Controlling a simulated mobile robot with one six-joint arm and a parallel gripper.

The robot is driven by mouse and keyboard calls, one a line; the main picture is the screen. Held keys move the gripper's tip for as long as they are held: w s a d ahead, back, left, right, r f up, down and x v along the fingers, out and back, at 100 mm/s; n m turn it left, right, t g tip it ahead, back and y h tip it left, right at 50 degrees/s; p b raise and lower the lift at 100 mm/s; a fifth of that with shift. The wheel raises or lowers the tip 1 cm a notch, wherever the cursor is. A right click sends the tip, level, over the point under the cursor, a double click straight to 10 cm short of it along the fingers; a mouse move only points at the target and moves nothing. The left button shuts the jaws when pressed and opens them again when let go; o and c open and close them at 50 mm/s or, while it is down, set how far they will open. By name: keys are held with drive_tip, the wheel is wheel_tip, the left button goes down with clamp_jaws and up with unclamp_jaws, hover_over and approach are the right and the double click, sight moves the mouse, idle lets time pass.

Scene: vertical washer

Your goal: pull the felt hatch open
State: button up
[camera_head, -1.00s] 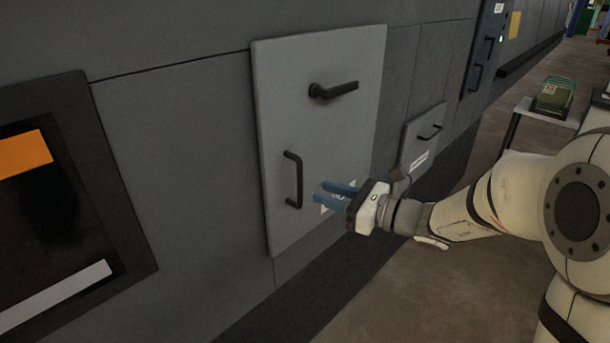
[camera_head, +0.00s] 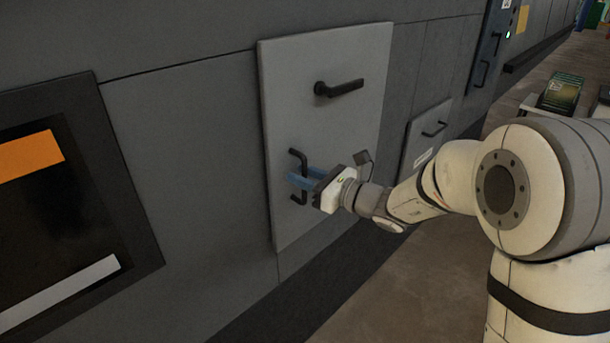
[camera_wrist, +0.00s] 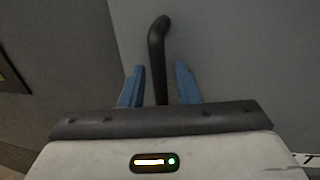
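The hatch (camera_head: 345,130) is a light grey panel on the dark grey machine wall and looks shut. A black lever handle (camera_head: 338,88) sits on its upper part, pointing right. A black vertical pull handle (camera_head: 297,157) is on its lower left. My gripper (camera_head: 298,176) is at this pull handle, its blue fingers partly hiding the handle's middle. In the wrist view the pull handle (camera_wrist: 157,50) runs between the two spread fingers of my gripper (camera_wrist: 159,84), with a gap on each side. The fingers are open. The label on the hatch is hidden behind my gripper.
A smaller grey panel (camera_head: 426,137) with a black handle is to the right. A dark-framed window (camera_head: 60,220) is at the left. A stand with green items (camera_head: 561,92) is at the far right. Open floor (camera_head: 400,285) lies below the wall.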

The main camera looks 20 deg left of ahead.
drive_tip(key=shift+c, duration=0.6)
clamp_jaws()
drive_tip(key=shift+s+d, duration=0.1)
